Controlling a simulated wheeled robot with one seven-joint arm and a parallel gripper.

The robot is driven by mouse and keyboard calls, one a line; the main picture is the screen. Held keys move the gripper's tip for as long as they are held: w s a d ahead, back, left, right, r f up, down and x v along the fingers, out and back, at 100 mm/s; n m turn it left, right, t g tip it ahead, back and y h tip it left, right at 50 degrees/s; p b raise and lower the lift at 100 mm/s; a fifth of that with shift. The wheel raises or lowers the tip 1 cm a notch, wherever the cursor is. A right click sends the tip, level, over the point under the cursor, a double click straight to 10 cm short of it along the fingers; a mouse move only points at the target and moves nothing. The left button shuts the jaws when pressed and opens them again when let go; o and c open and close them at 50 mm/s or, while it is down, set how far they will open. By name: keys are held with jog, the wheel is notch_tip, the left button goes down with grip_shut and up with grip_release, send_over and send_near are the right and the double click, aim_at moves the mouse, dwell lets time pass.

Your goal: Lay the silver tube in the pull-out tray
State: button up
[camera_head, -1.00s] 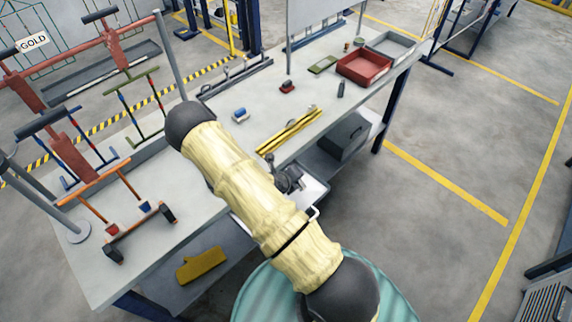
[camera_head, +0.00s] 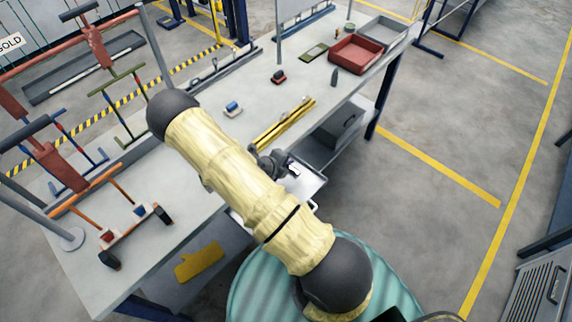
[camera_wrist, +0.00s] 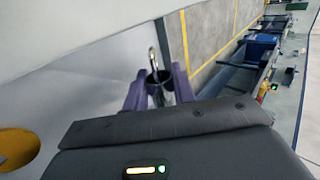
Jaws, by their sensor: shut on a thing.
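The pull-out tray (camera_head: 311,190) juts from under the near edge of the workbench in the head view, pale grey with a light handle. My gripper (camera_head: 276,165) is beside the bench edge above the tray, partly hidden by my arm. In the wrist view my gripper's purple fingers (camera_wrist: 160,92) are shut around the silver tube (camera_wrist: 160,77), whose dark open end faces the camera. A shiny loop rises just behind it. The tube's lower part is hidden, and I cannot tell whether it touches the tray.
Yellow bars (camera_head: 284,124) lie on the bench just behind my gripper. A blue-topped block (camera_head: 233,108), a red bin (camera_head: 355,55) and a grey bin (camera_head: 382,31) stand farther back.

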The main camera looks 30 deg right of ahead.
aim_at(286, 181)
jog(key=shift+f+b, duration=1.85)
jog(key=shift+f, duration=0.9)
jog(key=shift+d, duration=0.1)
jog(key=shift+s, duration=0.1)
jog(key=o, duration=1.1)
jog(key=shift+c, duration=0.2)
jog(key=v, duration=1.7)
jog(key=shift+p, duration=0.45)
jog(key=shift+r, duration=0.15)
